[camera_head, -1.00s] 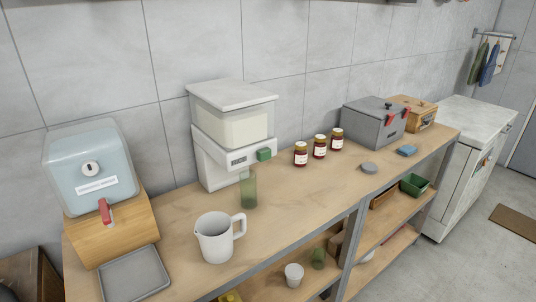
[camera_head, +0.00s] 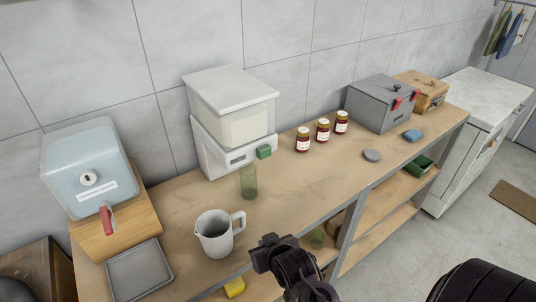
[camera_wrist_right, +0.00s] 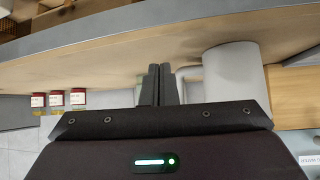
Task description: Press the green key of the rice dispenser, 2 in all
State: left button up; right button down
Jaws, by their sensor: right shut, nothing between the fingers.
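The white rice dispenser (camera_head: 232,122) stands on the wooden counter against the tiled wall. Its green key (camera_head: 264,152) is on the right of its front panel. A green, see-through cup (camera_head: 248,182) stands in front of the dispenser. My right gripper (camera_head: 262,252) is at the counter's front edge, right of the white pitcher, apart from the dispenser and its key. In the right wrist view its two dark fingers (camera_wrist_right: 159,84) are together with nothing between them. The key cannot be made out in that view. My left gripper is not in view.
The white pitcher (camera_head: 216,235) stands between my right gripper and the grey tray (camera_head: 140,270). A blue dispenser (camera_head: 84,170) stands at left. Several jars (camera_head: 322,130), a grey disc (camera_head: 372,156) and a grey box (camera_head: 382,103) are to the right. Mid-counter is clear.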

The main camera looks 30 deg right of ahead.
aim_at(264, 152)
jog(key=w+d+t+h, duration=0.1)
jog(key=w+d, duration=0.1)
jog(key=w+d+r+m+t+h, duration=0.1)
jog(key=w+t, duration=0.1)
jog(key=shift+w+d+r, duration=0.1)
jog(key=shift+d+r, duration=0.1)
jog(key=shift+d, duration=0.2)
jog(key=d+r+t, duration=0.1)
jog(key=w+d+r+t+h, duration=0.1)
jog(key=d+m+t+h, duration=0.1)
jog(key=shift+w+d+r, duration=0.15)
jog(key=shift+w+r, duration=0.25)
jog(key=s+d+r+n+t, duration=0.1)
jog(key=r+n+t, duration=0.1)
jog(key=r+t, duration=0.2)
jog(key=s+d+r+n+t+h, duration=0.1)
jog(key=s+d+r+n+t, duration=0.1)
jog(key=r+t, duration=0.3)
jog(key=shift+d+r+t, duration=0.2)
jog(key=shift+r+t, duration=0.1)
jog(key=shift+t, duration=0.4)
jog(key=w+b, duration=0.3)
jog(key=w, duration=0.5)
jog(key=shift+w+a, duration=0.35)
jog(key=shift+w, duration=0.05)
